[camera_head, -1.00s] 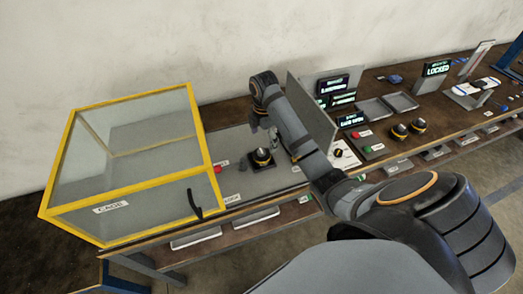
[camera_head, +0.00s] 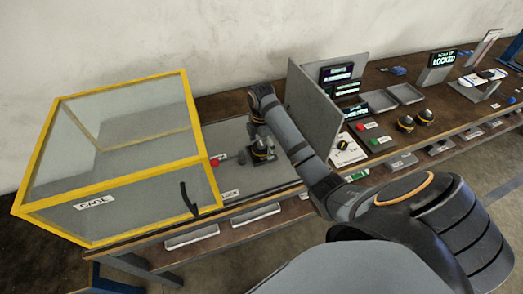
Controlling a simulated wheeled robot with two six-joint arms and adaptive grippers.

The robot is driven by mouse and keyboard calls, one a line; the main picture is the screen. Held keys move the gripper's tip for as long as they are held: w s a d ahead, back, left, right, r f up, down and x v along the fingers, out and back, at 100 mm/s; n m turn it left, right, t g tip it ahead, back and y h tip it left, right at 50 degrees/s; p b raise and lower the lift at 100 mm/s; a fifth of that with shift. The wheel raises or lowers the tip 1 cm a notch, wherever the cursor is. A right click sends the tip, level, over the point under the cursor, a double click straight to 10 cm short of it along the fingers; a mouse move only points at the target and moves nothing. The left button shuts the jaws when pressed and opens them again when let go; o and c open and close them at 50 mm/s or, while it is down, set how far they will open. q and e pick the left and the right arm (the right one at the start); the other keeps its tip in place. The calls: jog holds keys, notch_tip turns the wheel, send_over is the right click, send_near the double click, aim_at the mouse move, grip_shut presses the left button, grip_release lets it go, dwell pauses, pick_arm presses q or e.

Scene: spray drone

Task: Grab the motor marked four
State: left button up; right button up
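A dark motor (camera_head: 262,153) with a yellow band stands upright on the grey plate beside the cage. Two similar motors, a left one (camera_head: 405,124) and a right one (camera_head: 425,117), stand further right on the bench. I cannot read a number on any of them. My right gripper (camera_head: 257,136) points down at the motor by the cage, from just above and behind it. It is small and dark, and its fingers are partly hidden, so I cannot tell whether it touches the motor or is open. My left gripper is out of view.
A yellow-framed clear cage (camera_head: 110,160) with a black handle stands at the left. A grey upright panel (camera_head: 314,108) stands right of my forearm. A dial box (camera_head: 346,149), lit displays, grey trays (camera_head: 405,94) and a "LOCKED" sign (camera_head: 441,59) occupy the right side.

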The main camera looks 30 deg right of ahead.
jog(key=c, duration=0.5)
jog(key=shift+w, duration=0.1)
jog(key=shift+c, duration=1.1)
jog(key=c, duration=0.7)
jog(key=shift+c, duration=0.6)
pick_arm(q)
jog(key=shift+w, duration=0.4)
pick_arm(e)
jog(key=shift+r, duration=0.15)
